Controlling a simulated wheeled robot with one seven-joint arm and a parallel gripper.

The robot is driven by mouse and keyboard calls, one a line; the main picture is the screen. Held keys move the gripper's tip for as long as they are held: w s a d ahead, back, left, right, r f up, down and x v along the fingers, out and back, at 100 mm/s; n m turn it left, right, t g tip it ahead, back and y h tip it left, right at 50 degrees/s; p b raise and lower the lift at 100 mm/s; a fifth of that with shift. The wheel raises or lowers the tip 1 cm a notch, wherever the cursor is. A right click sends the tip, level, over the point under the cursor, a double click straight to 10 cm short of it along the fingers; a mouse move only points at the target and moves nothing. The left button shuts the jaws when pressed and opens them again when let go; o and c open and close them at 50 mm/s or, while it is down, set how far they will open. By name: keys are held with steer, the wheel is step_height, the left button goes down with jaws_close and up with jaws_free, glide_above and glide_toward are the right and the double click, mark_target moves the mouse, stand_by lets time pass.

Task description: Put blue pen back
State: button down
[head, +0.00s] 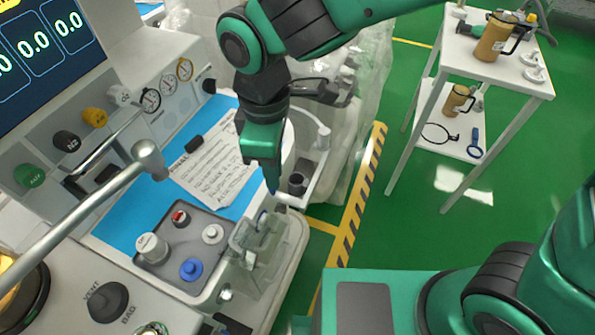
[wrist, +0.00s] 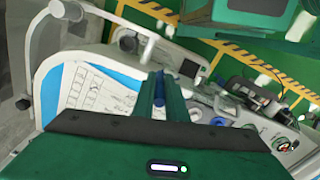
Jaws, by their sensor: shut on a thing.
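My gripper (head: 271,182) hangs in the middle of the head view, beyond the right edge of the blue work surface. It is shut on the blue pen (wrist: 160,90), whose blue body shows between the two fingers in the wrist view; the gripper also shows there (wrist: 161,84). In the head view the fingers mostly hide the pen. A paper form with handwriting (head: 212,172) lies on the blue work surface (head: 128,222) to the left.
A clear box (head: 262,245) is fixed on the cart's side below the gripper. A metal arm (head: 95,205) crosses the cart at left. A white trolley (head: 500,70) with tan jugs stands at right. Green floor between is free.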

steer(key=shift+w+d+f, duration=0.65)
steer(key=shift+w+f, duration=0.65)
steer(key=shift+f, duration=0.25)
steer(key=shift+w+d+f, duration=0.65)
steer(key=shift+w+f, duration=0.7)
steer(key=shift+f, duration=0.2)
steer(key=shift+w+d+f, duration=0.65)
steer(key=shift+w+f, duration=0.65)
steer(key=shift+f, duration=0.25)
steer(key=shift+f, duration=0.15)
steer(key=c, duration=1.8)
jaws_free()
steer(key=shift+o, duration=0.2)
step_height(320, 180, up, 12)
